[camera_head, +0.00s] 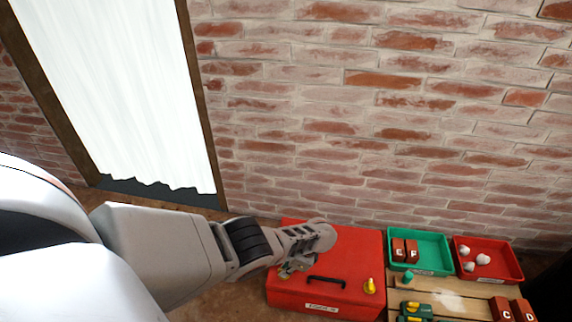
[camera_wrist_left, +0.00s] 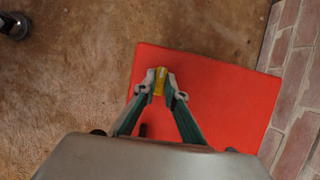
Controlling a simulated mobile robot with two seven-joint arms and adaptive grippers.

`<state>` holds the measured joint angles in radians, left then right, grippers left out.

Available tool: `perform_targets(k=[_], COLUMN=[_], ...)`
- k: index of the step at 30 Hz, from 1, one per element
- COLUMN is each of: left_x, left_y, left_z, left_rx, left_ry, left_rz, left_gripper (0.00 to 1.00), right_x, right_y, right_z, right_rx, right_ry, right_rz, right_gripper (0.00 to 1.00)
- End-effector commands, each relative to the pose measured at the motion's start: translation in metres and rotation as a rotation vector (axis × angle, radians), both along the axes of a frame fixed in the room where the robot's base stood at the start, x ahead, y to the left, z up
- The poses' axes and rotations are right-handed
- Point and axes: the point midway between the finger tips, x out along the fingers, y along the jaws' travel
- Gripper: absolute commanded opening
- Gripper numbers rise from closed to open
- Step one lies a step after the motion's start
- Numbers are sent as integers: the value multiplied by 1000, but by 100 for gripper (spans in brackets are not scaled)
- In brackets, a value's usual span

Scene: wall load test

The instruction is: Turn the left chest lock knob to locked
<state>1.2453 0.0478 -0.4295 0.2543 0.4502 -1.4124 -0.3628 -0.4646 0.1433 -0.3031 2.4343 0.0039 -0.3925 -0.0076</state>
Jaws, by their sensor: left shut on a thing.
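The red chest (camera_head: 345,255) stands against the brick wall, with a black handle (camera_head: 312,281) and a white label on its front part. Its right yellow knob (camera_head: 369,286) stands free. My left gripper (camera_head: 288,270) reaches over the chest's left side, and the arm hides the left knob in the head view. In the left wrist view my left gripper (camera_wrist_left: 160,84) is shut on the left yellow knob (camera_wrist_left: 159,80), near an edge of the red chest (camera_wrist_left: 225,95). The knob's lock position cannot be told. My right gripper is not in view.
Right of the chest are a green bin (camera_head: 432,242) with blocks E and F and a red bin (camera_head: 508,270) with white balls. A wooden surface (camera_head: 455,305) in front holds blocks C and D and green-yellow items. A curtained opening (camera_head: 120,90) is at left.

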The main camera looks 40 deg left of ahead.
Motion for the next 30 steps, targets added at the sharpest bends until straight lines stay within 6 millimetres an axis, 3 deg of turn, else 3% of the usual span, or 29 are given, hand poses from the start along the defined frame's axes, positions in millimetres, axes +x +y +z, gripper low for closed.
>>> perform_targets(k=[3,4,6,20,30], left_x=[-3,-3,-3,1,5], left_y=[-2,-2,-2,-2,-9], left_z=[-3,-3,-3,1,18], left_rx=[-5,-5,-5,-3,-6], left_ry=[4,4,4,-1,0], left_rz=[4,4,4,0,0], left_gripper=[0,14,28,28,28], right_x=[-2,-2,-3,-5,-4], right_y=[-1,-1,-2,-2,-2], right_z=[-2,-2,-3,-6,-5], right_rx=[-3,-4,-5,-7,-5], right_ry=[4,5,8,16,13], right_rz=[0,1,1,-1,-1], right_gripper=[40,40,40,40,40])
